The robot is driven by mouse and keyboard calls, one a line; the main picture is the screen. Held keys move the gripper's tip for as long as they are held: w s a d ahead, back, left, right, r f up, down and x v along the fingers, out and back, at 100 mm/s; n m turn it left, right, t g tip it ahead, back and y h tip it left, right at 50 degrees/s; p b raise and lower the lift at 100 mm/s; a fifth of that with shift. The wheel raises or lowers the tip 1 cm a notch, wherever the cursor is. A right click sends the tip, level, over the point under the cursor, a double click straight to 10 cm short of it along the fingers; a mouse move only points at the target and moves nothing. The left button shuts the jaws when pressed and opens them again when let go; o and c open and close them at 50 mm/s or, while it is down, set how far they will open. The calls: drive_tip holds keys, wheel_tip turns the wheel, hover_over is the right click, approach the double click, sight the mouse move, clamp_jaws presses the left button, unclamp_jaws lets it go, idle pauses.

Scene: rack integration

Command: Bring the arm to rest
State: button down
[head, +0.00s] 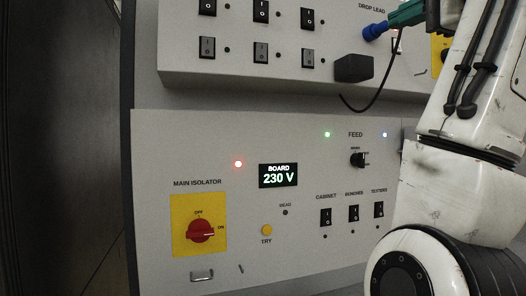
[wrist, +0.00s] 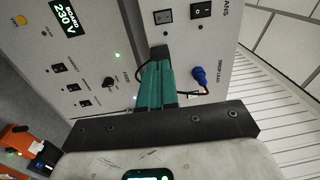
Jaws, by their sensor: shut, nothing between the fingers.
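My gripper (head: 408,14) is at the upper right of the head view, in front of the upper panel. Its green fingers (wrist: 158,75) are shut with nothing between them in the wrist view. A blue plug (wrist: 200,77) sits at the drop lead spot on the panel, to the right of the fingers and apart from them. In the head view the blue plug (head: 375,30) appears right beside the fingertips. My white arm fills the right side of the head view and hides part of the panels.
The lower panel (head: 150,150) has a red main isolator knob (head: 200,230), switches and a display (head: 278,176) reading 230 V. The upper panel juts out and carries rocker switches, a black block (head: 353,68) and a hanging black cable. An orange object (wrist: 35,142) stands at lower left.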

drive_tip(key=w+f+n+g+h, duration=0.15)
drive_tip(key=w+f, duration=0.25)
drive_tip(key=f, duration=1)
drive_tip(key=w+f+n+g+h, duration=0.15)
drive_tip(key=w+f, duration=0.25)
drive_tip(key=f, duration=1.1)
drive_tip(key=s+d+f+n+g+h, duration=0.1)
drive_tip(key=s+d+f+n+g, duration=0.1)
drive_tip(key=f, duration=1.1)
drive_tip(key=s+d+f+n+g+h, duration=0.1)
drive_tip(key=s+f+g, duration=0.2)
drive_tip(key=f, duration=0.9)
drive_tip(key=s+d+f+n+g, duration=0.1)
drive_tip(key=s+f+n+g, duration=0.1)
drive_tip(key=s+f, duration=0.65)
drive_tip(key=s+d+f+n+g, duration=0.15)
drive_tip(key=s+f, duration=0.45)
drive_tip(key=f, duration=0.6)
drive_tip(key=s+f+n+g, duration=0.1)
drive_tip(key=s+f, duration=0.3)
drive_tip(key=s, duration=0.4)
drive_tip(key=s+f+n+g, duration=0.2)
drive_tip(key=s+f, duration=0.2)
drive_tip(key=s, duration=0.5)
drive_tip(key=s+a+f+n+g+h, duration=0.1)
drive_tip(key=s+f+g, duration=0.1)
drive_tip(key=s+f, duration=0.3)
drive_tip(key=s, duration=0.3)
drive_tip(key=shift+s, duration=0.15)
drive_tip(key=shift+a, duration=0.1)
